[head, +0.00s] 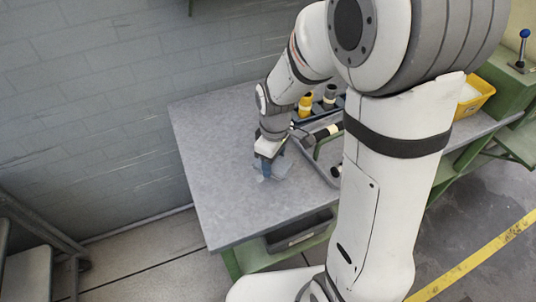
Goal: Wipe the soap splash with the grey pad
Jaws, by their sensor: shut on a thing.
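My gripper (266,166) is low over the grey table top (210,150), near its left part, pointing down. It is shut on the grey pad (281,169), a small blue-grey piece at the fingertips, close to the table surface. The pad is small and partly hidden by the fingers, and I cannot tell whether it lies flat on the table. A faint pale bluish patch shows beside the fingertips. It looks like the soap splash, but its outline is too small to make out, and part of it may be under the pad.
A holder with a yellow-topped bottle (305,103) and a dark bottle (329,97) stands behind my gripper. A grey tray (326,168) is to its right, partly hidden by my arm. A yellow bin (475,100) is farther right. The table's left and front areas are clear.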

